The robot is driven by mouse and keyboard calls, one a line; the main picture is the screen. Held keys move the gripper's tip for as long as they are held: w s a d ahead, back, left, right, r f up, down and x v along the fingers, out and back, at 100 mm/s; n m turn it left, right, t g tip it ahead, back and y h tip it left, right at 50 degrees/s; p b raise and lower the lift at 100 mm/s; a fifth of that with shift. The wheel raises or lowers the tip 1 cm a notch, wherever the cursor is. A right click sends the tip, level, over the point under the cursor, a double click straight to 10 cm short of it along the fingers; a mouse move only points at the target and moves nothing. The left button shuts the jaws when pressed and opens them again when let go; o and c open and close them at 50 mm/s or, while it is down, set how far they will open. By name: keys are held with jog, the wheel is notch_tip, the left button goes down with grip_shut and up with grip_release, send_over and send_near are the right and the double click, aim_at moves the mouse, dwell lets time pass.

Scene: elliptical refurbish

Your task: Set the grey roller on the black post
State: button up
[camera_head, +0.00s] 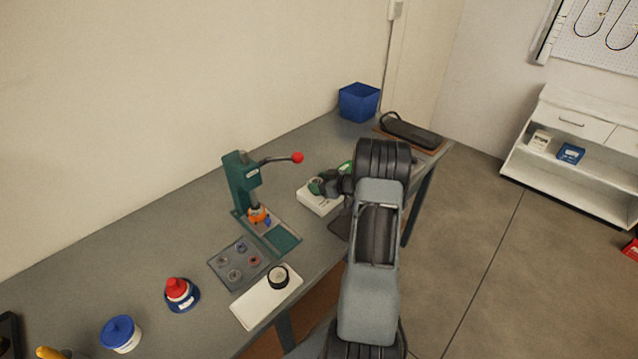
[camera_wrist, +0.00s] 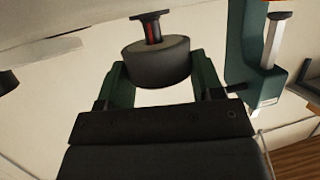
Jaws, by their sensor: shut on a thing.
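The grey roller (camera_wrist: 158,63) is a thick dark cylinder in the middle of the wrist view. My gripper (camera_wrist: 157,76) is shut on it, with a green finger on each side. A dark post (camera_wrist: 152,31) with a red stripe and a flat wider end lines up with the roller and meets its edge in the picture. I cannot tell whether the post enters the roller. In the head view my gripper (camera_head: 322,185) is above the white box (camera_head: 320,202), and my arm and fingers largely hide the roller and post.
A green press (camera_head: 243,185) with a red-knobbed lever stands left of my gripper. A parts tray (camera_head: 222,262), a white plate (camera_head: 250,310) with a black ring (camera_head: 278,276), and red and blue containers lie nearer. A blue bin (camera_head: 358,102) and a black case (camera_head: 410,132) stand farther back.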

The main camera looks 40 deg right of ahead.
jog(key=shift+f+b, duration=0.4)
jog(key=shift+f, duration=0.2)
jog(key=shift+r, duration=0.1)
jog(key=shift+r+p, duration=0.7)
jog(key=shift+p, duration=0.05)
dwell(0.7)
jog(key=shift+f+b, duration=0.45)
jog(key=shift+f, duration=0.35)
dwell(0.5)
jog(key=o, duration=0.7)
jog(key=shift+p+v, duration=0.75)
jog(key=shift+v, duration=0.55)
jog(key=p+v, duration=0.3)
jog(key=v, duration=0.5)
jog(key=shift+s+d, duration=0.15)
jog(key=shift+s, duration=0.05)
